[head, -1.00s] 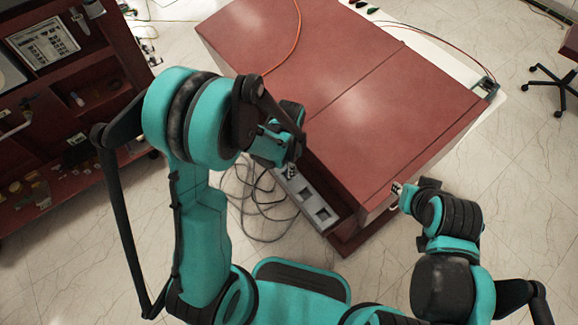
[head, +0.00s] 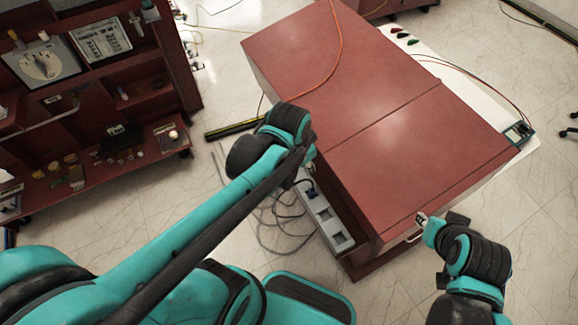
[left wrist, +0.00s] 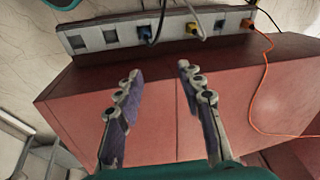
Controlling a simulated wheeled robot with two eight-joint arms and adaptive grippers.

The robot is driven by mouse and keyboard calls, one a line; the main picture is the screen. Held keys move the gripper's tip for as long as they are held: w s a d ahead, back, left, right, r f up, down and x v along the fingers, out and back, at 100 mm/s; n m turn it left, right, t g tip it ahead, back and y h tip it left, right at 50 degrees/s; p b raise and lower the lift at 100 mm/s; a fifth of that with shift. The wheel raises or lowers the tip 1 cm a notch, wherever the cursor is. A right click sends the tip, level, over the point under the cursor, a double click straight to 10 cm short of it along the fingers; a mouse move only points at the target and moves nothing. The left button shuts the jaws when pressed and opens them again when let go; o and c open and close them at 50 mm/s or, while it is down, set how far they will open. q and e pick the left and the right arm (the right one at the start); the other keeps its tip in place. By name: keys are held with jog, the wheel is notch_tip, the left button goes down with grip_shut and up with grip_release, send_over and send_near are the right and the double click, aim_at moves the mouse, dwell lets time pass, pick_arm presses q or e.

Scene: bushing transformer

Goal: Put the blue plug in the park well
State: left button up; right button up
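The blue plug (left wrist: 147,35) sits in a socket of the pale socket strip (left wrist: 128,27), with a cable attached. It also shows in the head view (head: 311,190). Two empty square openings (left wrist: 110,36) lie left of it in the left wrist view; I cannot tell which opening is the park well. My left gripper (left wrist: 159,72) is open and empty, apart from the blue plug, over the red cabinet. Its fingers are hidden by the arm in the head view. My right gripper (head: 421,218) is by the cabinet's near right corner; its fingers are too small to read.
The red cabinet (head: 420,150) fills the middle. Loose cables (head: 275,220) lie on the floor. A pale handle (head: 414,237) is near my right gripper. A red shelf unit (head: 100,150) stands left.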

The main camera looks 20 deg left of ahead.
pick_arm(q)
jog(key=s+a+r+n+t, duration=0.2)
jog(key=s+r+n+t, duration=0.1)
jog(key=s+n, duration=0.2)
jog(key=shift+s+r+n, duration=0.2)
jog(key=shift+r+n, duration=0.05)
jog(key=shift+n, duration=0.15)
